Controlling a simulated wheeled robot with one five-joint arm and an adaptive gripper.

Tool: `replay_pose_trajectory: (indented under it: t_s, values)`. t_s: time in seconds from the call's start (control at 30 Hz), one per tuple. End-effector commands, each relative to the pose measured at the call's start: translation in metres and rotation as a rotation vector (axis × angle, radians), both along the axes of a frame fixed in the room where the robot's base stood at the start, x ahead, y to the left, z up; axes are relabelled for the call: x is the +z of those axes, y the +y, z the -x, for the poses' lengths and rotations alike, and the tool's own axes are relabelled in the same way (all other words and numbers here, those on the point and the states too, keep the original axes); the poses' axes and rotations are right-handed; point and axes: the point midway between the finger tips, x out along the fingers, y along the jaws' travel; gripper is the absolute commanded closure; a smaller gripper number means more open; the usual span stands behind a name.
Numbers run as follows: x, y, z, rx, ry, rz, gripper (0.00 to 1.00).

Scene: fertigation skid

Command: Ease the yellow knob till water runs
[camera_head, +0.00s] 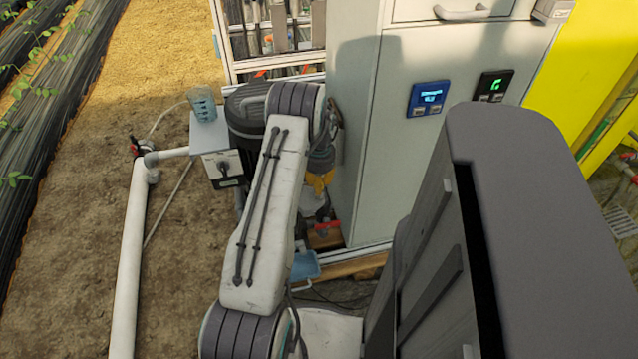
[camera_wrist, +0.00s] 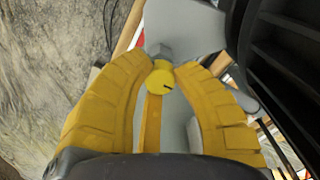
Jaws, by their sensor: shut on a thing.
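In the wrist view a round yellow knob (camera_wrist: 162,81) with a short dark mark on its face sits at the tips of my gripper (camera_wrist: 162,72). The two curved yellow fingers close in on it from both sides and are shut on it. A grey fitting (camera_wrist: 160,51) shows just beyond the knob. In the head view my gripper (camera_head: 319,183) points down beside the grey cabinet, and my arm hides most of what lies behind it. The knob cannot be made out there. No running water is visible.
A grey cabinet (camera_head: 440,60) with a blue display (camera_head: 429,98) and a dark green-lit display (camera_head: 494,84) stands right of my gripper. A dark motor (camera_head: 246,108), a switch box (camera_head: 223,166) and a white pipe (camera_head: 129,260) are on the left. Bare soil lies further left.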

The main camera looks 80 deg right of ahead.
Motion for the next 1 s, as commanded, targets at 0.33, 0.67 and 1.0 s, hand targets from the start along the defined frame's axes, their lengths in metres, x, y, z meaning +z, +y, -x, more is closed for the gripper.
replay_pose_trajectory:
  t_s: [0.33,0.67,1.0]
  values:
    - [-0.0009,-0.0001,0.0001,0.012,0.000,0.001,1.00]
    - [-0.0030,-0.0001,0.0002,0.178,0.000,0.001,1.00]
    - [-0.0031,0.0003,0.0001,0.495,0.000,0.000,1.00]
